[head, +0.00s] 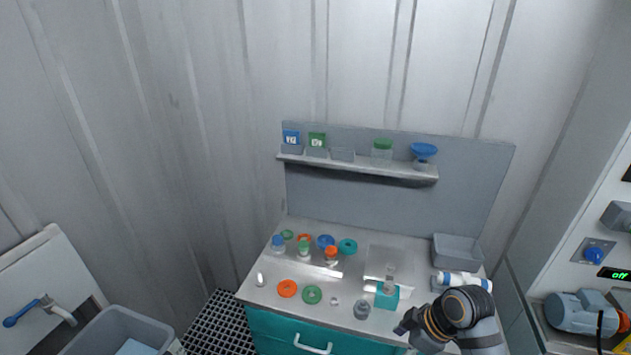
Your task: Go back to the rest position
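My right gripper (404,327) is low at the front right of the workbench (345,319), with its arm coming in from the bottom right. It is small and dark here, and I cannot tell whether its fingers are open or shut. I see nothing clearly held in it. It is to the right of a teal block (387,299) and a grey vessel (362,309). My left gripper is not in view.
Several coloured rings and vessels, such as an orange ring (287,288), stand on the bench. A grey bin (458,250) is at its back right, near a white-and-blue bottle (465,280). A shelf (360,165) is behind.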

